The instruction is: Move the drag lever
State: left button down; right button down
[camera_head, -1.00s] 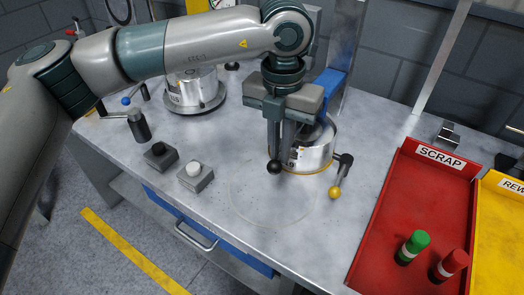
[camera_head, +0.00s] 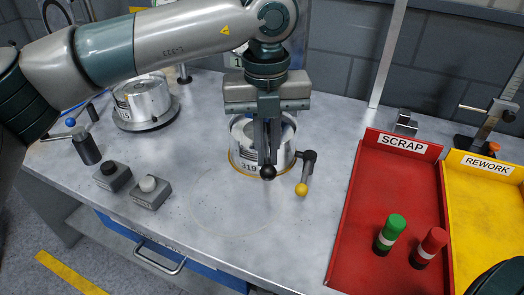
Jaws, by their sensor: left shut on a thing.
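A round metal drum (camera_head: 240,160) with a yellowish lower rim and a printed number stands on the grey bench. A black ball knob (camera_head: 268,172) shows at its front. A second lever with a yellow ball (camera_head: 301,190) hangs from a black hub at the drum's right. The pictures do not label either one as the drag lever. My left gripper (camera_head: 267,150) points down in front of the drum, shut on the black-knobbed lever, with the ball just below the fingertips. The fingers hide the lever's shaft and part of the drum.
A red SCRAP tray (camera_head: 350,215) holds green and red cylinders, beside a yellow REWORK tray (camera_head: 485,225). Another drum (camera_head: 145,100), a blue-knobbed lever post (camera_head: 86,148) and two button boxes (camera_head: 150,194) stand left. The bench front is clear.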

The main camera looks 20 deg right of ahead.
pick_arm(q)
jog(key=shift+s+f, duration=0.35)
jog(key=shift+s, duration=0.05)
jog(key=c, duration=1.8)
grip_release()
jog(key=shift+c, duration=0.2)
jog(key=shift+s+r, duration=0.1)
jog(key=shift+r, duration=0.2)
jog(key=shift+w+r, duration=0.15)
jog(key=shift+w, duration=0.05)
